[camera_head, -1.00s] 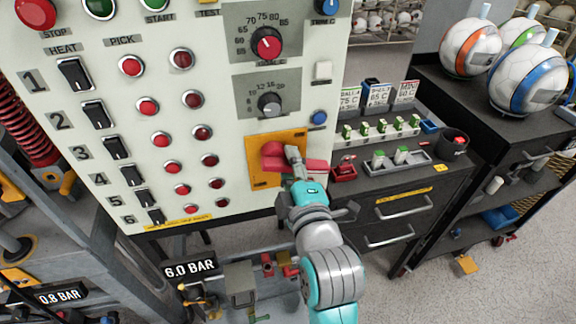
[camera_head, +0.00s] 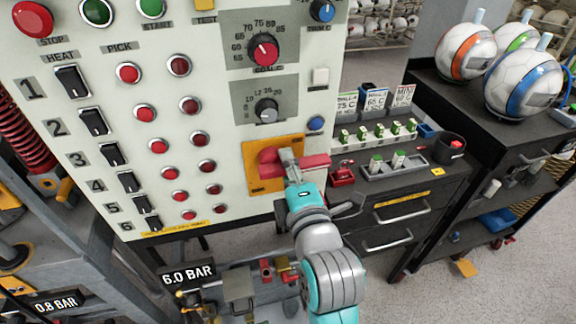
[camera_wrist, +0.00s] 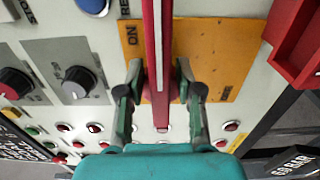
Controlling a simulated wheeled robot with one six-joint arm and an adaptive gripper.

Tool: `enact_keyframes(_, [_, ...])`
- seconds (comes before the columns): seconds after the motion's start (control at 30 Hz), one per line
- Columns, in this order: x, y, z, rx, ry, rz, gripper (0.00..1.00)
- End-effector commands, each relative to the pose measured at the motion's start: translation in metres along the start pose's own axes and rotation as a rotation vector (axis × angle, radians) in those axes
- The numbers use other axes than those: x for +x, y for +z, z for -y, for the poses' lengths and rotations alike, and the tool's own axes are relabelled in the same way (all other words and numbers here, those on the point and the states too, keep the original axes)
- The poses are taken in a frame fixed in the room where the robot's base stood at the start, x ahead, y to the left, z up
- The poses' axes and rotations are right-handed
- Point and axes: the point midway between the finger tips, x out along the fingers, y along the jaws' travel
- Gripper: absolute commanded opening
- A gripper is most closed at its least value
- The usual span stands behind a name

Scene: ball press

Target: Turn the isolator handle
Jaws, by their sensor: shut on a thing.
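The isolator handle (camera_head: 316,161) is a red bar with a red hub, set on a yellow-orange plate (camera_head: 256,176) at the lower right of the control panel. In the head view the bar lies roughly level, its free end to the right. In the wrist view the handle (camera_wrist: 153,35) runs up and down the picture across the plate (camera_wrist: 205,50), with "ON" lettered to its left. My gripper (camera_head: 288,157) is shut on the bar. The wrist view shows its fingers (camera_wrist: 158,85) on both sides of the bar. Part of the handle is hidden behind the gripper.
The panel carries knobs (camera_head: 262,50), switches and red buttons left of and above the plate. A dark cabinet (camera_head: 385,205) with small parts on top stands close on the right. Balls (camera_head: 520,83) rest on another cabinet farther right. A 6.0 BAR sign (camera_head: 188,273) is below the panel.

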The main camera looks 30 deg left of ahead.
Motion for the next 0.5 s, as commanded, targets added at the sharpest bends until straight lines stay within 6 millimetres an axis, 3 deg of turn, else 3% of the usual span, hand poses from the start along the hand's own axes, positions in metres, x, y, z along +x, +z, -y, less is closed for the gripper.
enact_keyframes(0.1, [-0.0001,-0.0005,0.0019,0.0,-0.005,-0.001,0.0])
enact_keyframes(0.13, [-0.0001,-0.0005,0.0019,0.0,-0.005,-0.001,0.4])
enact_keyframes(0.17, [-0.0001,-0.0005,0.0019,0.0,-0.005,-0.001,0.44])
enact_keyframes(0.5, [-0.0024,-0.0002,0.0007,0.001,-0.001,0.0,0.44])
